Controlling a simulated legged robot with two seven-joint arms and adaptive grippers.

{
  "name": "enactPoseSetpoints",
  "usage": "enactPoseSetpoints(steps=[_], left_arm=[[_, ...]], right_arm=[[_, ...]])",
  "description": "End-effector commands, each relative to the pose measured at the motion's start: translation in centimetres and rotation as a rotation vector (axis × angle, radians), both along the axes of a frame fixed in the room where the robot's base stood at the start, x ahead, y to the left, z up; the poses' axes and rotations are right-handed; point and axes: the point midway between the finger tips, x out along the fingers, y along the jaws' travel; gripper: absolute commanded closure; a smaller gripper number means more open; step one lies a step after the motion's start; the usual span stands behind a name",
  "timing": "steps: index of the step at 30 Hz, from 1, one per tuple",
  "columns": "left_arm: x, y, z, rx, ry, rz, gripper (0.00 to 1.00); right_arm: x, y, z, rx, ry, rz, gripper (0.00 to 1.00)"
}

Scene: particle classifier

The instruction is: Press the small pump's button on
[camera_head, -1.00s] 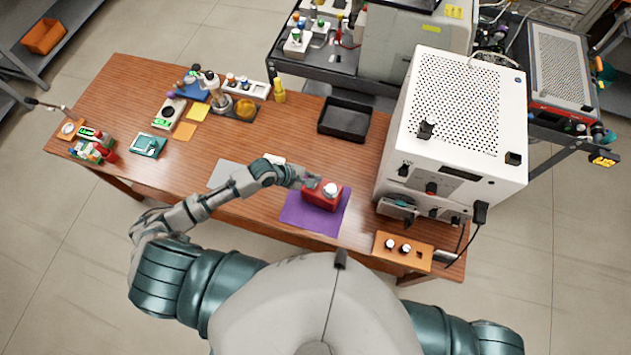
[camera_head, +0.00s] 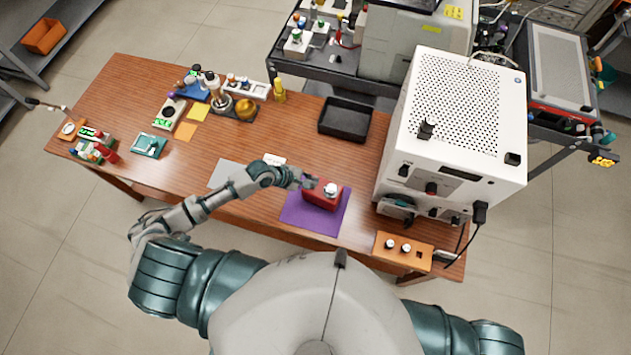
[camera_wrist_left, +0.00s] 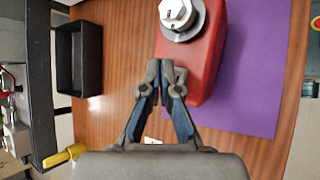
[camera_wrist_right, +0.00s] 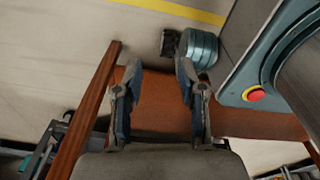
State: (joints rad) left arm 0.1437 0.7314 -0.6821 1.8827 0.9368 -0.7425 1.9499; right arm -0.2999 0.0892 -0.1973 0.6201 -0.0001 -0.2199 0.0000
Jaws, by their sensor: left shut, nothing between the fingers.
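The small red pump (camera_head: 326,196) sits on a purple mat (camera_head: 298,218) near the front of the wooden table. Its white knob-like top (camera_head: 330,188) stands on a grey ring. My left gripper (camera_head: 310,182) is at the pump's left end. In the left wrist view, my left gripper (camera_wrist_left: 167,66) is shut and empty, its tips beside the red pump body (camera_wrist_left: 206,62), below the white top (camera_wrist_left: 176,14). I cannot tell whether the tips touch the pump. I make out no separate button. My right gripper (camera_wrist_right: 154,85) is open and empty, seen only in the right wrist view.
A white perforated box (camera_head: 455,120) stands right of the mat. A black tray (camera_head: 344,119) lies behind the pump. An orange block with two knobs (camera_head: 402,250) is at front right. Several small lab items stand at the table's left.

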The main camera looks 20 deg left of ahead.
Motion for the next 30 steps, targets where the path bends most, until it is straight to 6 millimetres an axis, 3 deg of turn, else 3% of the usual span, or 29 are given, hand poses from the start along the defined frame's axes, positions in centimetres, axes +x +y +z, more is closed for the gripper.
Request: enactPoseSetpoints(steps=[7,17,30], left_arm=[[0.0,0.3,-0.4,0.0,0.001,0.001,1.0],[0.0,-0.1,-0.8,0.003,0.002,0.001,1.0],[0.0,0.1,-1.4,0.002,0.002,0.001,1.0]], right_arm=[[0.0,-0.3,-0.1,-0.004,0.0,0.0,0.6],[-0.1,2.1,-0.2,0.024,0.001,-0.001,0.6],[0.0,0.1,-0.4,0.001,0.0,0.0,0.6]])
